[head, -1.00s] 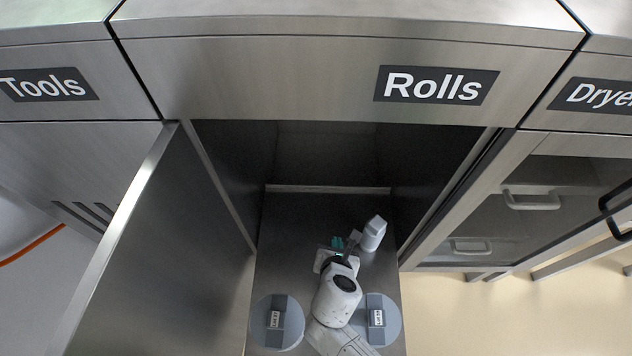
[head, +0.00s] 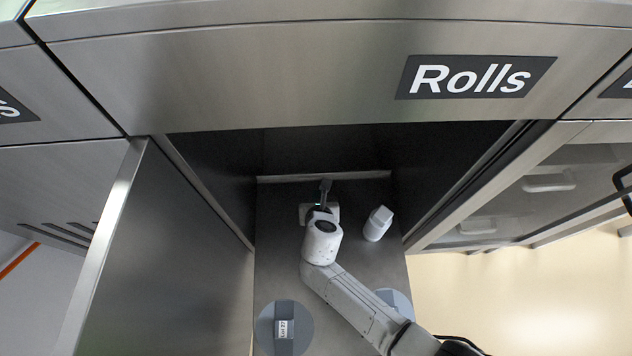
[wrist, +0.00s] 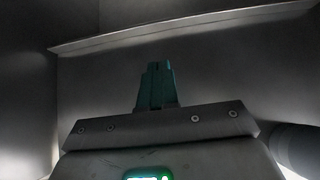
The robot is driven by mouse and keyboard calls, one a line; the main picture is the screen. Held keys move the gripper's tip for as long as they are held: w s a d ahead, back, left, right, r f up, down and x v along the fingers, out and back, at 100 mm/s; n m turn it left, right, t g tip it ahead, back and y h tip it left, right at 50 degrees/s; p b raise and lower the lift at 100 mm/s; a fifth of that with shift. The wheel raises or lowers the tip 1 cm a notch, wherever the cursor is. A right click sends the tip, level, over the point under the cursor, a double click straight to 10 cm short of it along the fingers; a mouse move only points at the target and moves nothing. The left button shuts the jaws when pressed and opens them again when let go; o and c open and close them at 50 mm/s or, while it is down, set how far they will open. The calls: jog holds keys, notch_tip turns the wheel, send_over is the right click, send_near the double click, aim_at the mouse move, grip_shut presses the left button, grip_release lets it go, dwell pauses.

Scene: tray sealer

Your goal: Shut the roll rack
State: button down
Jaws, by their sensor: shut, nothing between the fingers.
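The roll rack (head: 280,265) is a dark metal tray, pulled out of the cabinet under the "Rolls" sign (head: 475,77). Its pale back ledge (head: 345,176) runs across the far end and also shows in the wrist view (wrist: 190,24). My gripper (head: 325,187) is shut and empty over the rack's far end, close to the ledge. Its teal fingertips (wrist: 155,68) stand before the dark panel below the ledge in the wrist view. I cannot tell whether they touch it. My arm hides part of the rack.
Another roll (head: 397,300) is partly behind my arm. A pale grey container (head: 377,224) stands right of my gripper. The open door (head: 175,265) stands at the left. Floor shows at right.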

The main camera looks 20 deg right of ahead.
aim_at(316, 176)
jog(key=w, duration=0.1)
jog(key=w+f, duration=0.1)
jog(key=w+d, duration=0.1)
jog(key=shift+w+d+f+b, duration=0.1)
jog(key=shift+w+f+b, duration=0.2)
jog(key=shift+w, duration=0.1)
jog(key=shift+w+d, duration=0.25)
jog(key=shift+w, duration=0.5)
jog(key=shift+w+r, duration=0.1)
jog(key=shift+w, duration=0.05)
